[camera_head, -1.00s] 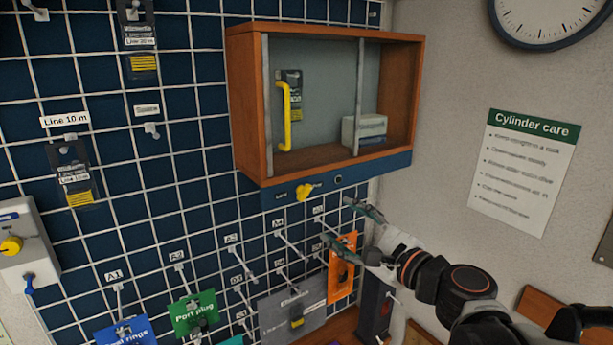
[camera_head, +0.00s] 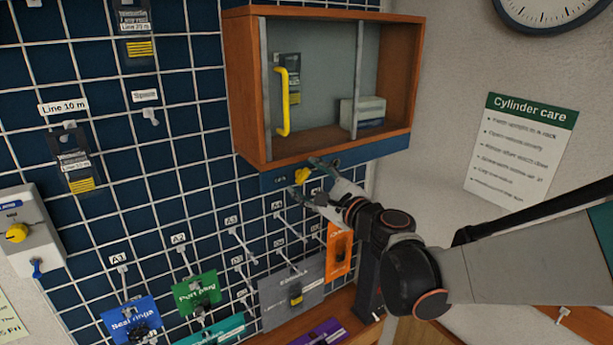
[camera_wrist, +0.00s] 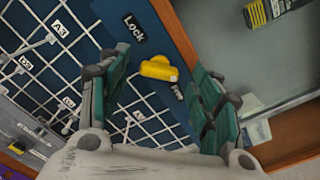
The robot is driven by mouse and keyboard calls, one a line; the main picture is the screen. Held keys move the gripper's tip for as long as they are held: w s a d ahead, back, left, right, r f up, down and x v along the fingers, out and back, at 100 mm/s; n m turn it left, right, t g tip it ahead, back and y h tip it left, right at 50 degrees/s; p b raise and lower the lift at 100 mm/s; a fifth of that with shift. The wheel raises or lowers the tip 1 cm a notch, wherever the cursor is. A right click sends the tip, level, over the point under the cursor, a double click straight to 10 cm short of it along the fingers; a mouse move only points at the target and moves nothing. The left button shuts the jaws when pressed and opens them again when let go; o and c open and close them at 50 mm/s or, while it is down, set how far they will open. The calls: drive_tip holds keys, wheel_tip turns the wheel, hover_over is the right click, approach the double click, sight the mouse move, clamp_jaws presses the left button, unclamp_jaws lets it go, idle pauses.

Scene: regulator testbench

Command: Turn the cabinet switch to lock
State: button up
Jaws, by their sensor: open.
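The cabinet (camera_head: 244,85) is a wooden wall box with a glazed front and a yellow handle (camera_head: 283,103). Its blue lower strip (camera_head: 385,148) carries the yellow switch (camera_head: 302,175). In the wrist view the switch (camera_wrist: 159,69) lies between a "Lock" label (camera_wrist: 134,28) and another label (camera_wrist: 177,91), mostly hidden. My gripper (camera_head: 306,177) is open, its two fingers on either side of the switch in the head view. In the wrist view the switch shows between and beyond the fingertips of my gripper (camera_wrist: 160,75). I cannot tell whether they touch it.
Below the cabinet, hooks on the wire grid hold an orange card (camera_head: 339,248), a grey panel (camera_head: 291,293) and a green card (camera_head: 196,291). A white box with a yellow knob (camera_head: 17,233) is at the left. The right wall carries a poster (camera_head: 520,150).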

drive_tip(key=shift+x, duration=0.8)
drive_tip(key=c, duration=1.1)
drive_tip(key=shift+o, duration=0.2)
